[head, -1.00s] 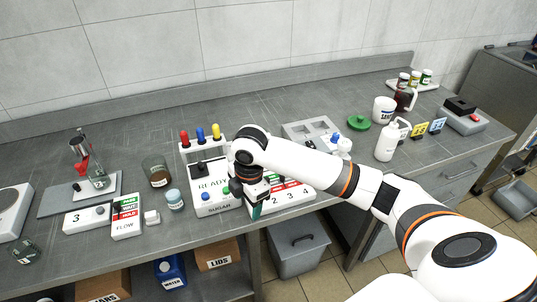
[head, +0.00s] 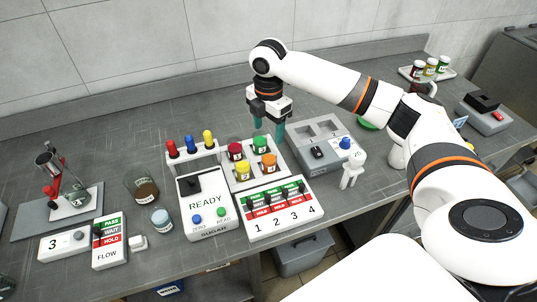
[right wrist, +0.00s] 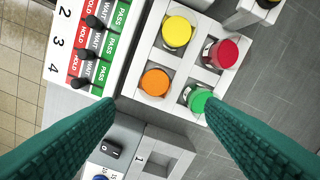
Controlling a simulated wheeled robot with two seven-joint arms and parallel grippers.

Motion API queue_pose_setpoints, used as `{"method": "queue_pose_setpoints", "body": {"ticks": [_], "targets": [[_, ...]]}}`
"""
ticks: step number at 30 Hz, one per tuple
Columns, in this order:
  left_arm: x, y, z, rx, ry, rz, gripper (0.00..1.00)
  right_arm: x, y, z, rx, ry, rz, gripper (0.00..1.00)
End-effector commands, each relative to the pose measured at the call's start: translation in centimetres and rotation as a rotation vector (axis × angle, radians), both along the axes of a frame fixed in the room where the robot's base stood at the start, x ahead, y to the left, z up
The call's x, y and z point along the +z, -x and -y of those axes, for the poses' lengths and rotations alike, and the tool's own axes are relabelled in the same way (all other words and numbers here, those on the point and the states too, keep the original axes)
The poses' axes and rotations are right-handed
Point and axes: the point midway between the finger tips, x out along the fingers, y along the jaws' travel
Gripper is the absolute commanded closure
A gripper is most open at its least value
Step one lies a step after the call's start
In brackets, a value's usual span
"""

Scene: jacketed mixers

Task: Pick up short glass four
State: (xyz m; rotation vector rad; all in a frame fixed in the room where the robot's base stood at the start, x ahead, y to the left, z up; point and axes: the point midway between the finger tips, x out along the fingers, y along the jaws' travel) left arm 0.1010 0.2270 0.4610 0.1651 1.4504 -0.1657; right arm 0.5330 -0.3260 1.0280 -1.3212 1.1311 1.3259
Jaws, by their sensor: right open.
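Short glass jars with coloured lids sit in a white tray (head: 226,174): red (head: 235,151), green (head: 260,145), yellow (head: 244,171) and orange (head: 268,162). Their small labels are too blurred to tell which is four. My right gripper (head: 269,129) is open and empty, pointing down above the tray's far right side. In the right wrist view, the orange lid (right wrist: 155,82) and green lid (right wrist: 199,100) lie nearest the fingertips (right wrist: 160,106). The yellow lid (right wrist: 176,32) and red lid (right wrist: 222,53) are farther off. My left gripper is not in view.
A switch panel (head: 281,219) numbered 1 to 4 stands in front of the tray. A grey socketed block (head: 325,140) stands to the right. The worktop behind the tray is clear.

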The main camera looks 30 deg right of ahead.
Motion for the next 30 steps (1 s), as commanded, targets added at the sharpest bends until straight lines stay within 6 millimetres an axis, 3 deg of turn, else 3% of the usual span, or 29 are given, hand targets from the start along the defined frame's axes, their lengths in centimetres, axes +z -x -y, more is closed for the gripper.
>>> {"method": "queue_pose_setpoints", "body": {"ticks": [6,9,14,22,30], "targets": [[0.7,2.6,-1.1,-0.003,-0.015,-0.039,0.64,-3.8,0.1,0.0,0.0,0.001,-0.004,0.36],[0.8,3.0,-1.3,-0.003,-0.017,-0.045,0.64,-4.8,0.1,-0.1,0.001,-0.001,-0.002,0.36],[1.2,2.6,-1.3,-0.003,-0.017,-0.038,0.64,-5.8,0.2,-0.1,0.001,0.001,-0.003,0.36],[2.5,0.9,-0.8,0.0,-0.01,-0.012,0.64,-9.7,0.4,-0.1,0.0,0.001,-0.003,0.36],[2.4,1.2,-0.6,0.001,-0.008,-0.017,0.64,-10.4,0.4,-0.1,0.001,0.001,0.0,0.36]]}}
